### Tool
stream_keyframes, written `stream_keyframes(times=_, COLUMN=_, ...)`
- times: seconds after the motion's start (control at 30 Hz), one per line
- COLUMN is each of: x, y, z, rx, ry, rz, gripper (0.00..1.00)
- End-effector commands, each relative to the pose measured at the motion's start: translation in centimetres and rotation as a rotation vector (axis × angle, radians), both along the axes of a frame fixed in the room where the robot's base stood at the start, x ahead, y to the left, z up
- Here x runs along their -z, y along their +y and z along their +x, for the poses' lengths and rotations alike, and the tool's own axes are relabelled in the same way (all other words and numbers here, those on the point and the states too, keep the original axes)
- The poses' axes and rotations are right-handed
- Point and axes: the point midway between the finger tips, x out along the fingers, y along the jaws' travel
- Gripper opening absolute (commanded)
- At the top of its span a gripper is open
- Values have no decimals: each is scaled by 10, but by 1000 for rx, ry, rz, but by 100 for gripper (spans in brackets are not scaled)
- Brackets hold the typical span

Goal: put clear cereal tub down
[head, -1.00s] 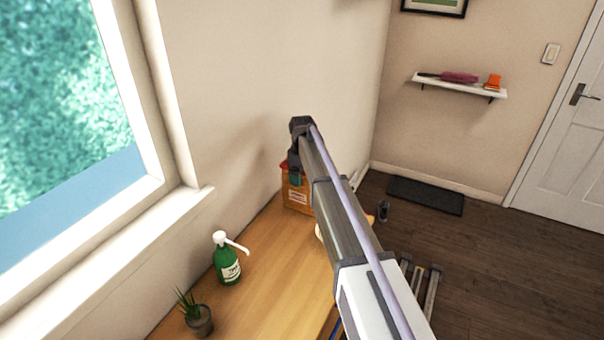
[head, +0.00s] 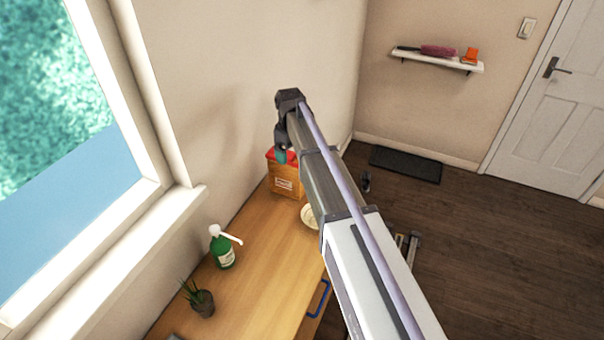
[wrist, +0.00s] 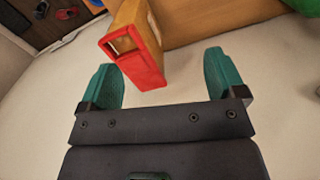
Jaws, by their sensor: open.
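The cereal tub (head: 286,181) stands upright on the wooden counter, near the wall. It has orange-brown sides, a white label and a red lid. In the wrist view the tub (wrist: 136,62) shows lid-first, between my fingers in the picture and nearer the left one. My gripper (head: 282,152) is just above the lid in the head view, and my arm covers part of the tub's right side. In the wrist view my gripper (wrist: 161,78) has its two teal fingers wide apart with nothing held between them. I cannot tell the exact gap to the lid.
A green pump bottle (head: 223,248) and a potted plant (head: 201,300) stand on the counter (head: 262,262), nearer me. A pale round dish (head: 309,216) is partly behind my arm. The window sill (head: 130,262) runs along the left.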

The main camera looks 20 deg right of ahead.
Motion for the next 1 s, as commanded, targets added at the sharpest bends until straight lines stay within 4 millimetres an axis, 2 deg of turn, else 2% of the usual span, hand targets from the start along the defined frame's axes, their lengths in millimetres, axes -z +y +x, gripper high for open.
stream_keyframes(times=0.03, x=0, y=0, z=-74, rx=105, ry=1, rz=-1, gripper=89)
stream_keyframes(times=0.07, x=0, y=0, z=-108, rx=181, ry=1, rz=-1, gripper=89)
stream_keyframes(times=0.1, x=0, y=0, z=-151, rx=283, ry=1, rz=-2, gripper=89)
stream_keyframes(times=0.2, x=-1, y=0, z=-238, rx=503, ry=0, rz=-3, gripper=89)
stream_keyframes(times=0.3, x=-1, y=0, z=-283, rx=640, ry=-1, rz=-3, gripper=89)
stream_keyframes(times=0.37, x=-1, y=0, z=-291, rx=676, ry=-1, rz=-3, gripper=89)
stream_keyframes(times=0.63, x=4, y=0, z=-287, rx=685, ry=0, rz=-4, gripper=89)
stream_keyframes(times=0.73, x=34, y=0, z=-287, rx=684, ry=0, rz=-4, gripper=89)
stream_keyframes(times=0.8, x=64, y=0, z=-287, rx=683, ry=0, rz=-4, gripper=89)
stream_keyframes(times=0.9, x=100, y=0, z=-287, rx=683, ry=0, rz=-4, gripper=89)
stream_keyframes(times=1.0, x=104, y=0, z=-287, rx=682, ry=0, rz=-4, gripper=89)
